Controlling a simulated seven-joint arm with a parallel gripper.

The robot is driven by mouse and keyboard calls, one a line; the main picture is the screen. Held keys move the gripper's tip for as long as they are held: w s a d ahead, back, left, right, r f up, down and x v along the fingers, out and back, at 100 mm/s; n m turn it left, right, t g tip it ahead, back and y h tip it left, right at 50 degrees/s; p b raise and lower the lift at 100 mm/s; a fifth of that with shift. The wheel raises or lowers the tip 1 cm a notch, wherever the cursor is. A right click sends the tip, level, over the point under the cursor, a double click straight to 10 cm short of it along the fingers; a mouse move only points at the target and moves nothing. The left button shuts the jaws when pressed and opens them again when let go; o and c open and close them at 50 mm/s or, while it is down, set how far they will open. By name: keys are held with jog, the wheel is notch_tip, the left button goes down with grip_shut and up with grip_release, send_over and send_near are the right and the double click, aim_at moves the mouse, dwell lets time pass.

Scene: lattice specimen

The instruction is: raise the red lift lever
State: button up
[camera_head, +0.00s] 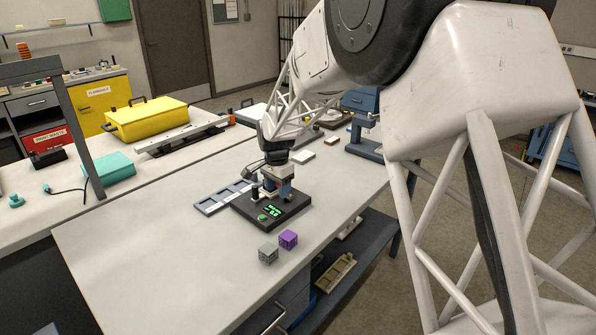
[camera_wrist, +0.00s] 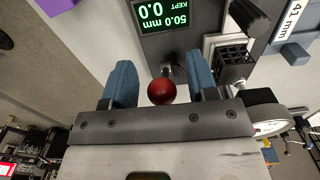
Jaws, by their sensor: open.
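The red lift lever shows as a round red knob (camera_wrist: 162,91) in the wrist view, on a short metal stem coming from the black gauge base. My gripper (camera_wrist: 159,68) is open, with one blue finger on each side of the knob and a visible gap to both. The black gauge (camera_head: 270,212) stands on the bench under my gripper (camera_head: 279,193) in the head view; the lever is hidden there. Its green display (camera_wrist: 160,22) reads 50.0 mm, KEPT 0.0. A dark lattice block (camera_wrist: 233,62) sits beside the lever.
A grey cube (camera_head: 268,253) and a purple cube (camera_head: 288,239) lie on the bench in front of the gauge. A grey-blue sectioned tray (camera_head: 212,203) lies left of it. A round metal part (camera_wrist: 268,121) is close to my right finger. The front left bench is clear.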

jog(key=shift+r, duration=0.15)
jog(key=shift+r, duration=2.65)
jog(key=shift+c, duration=0.6)
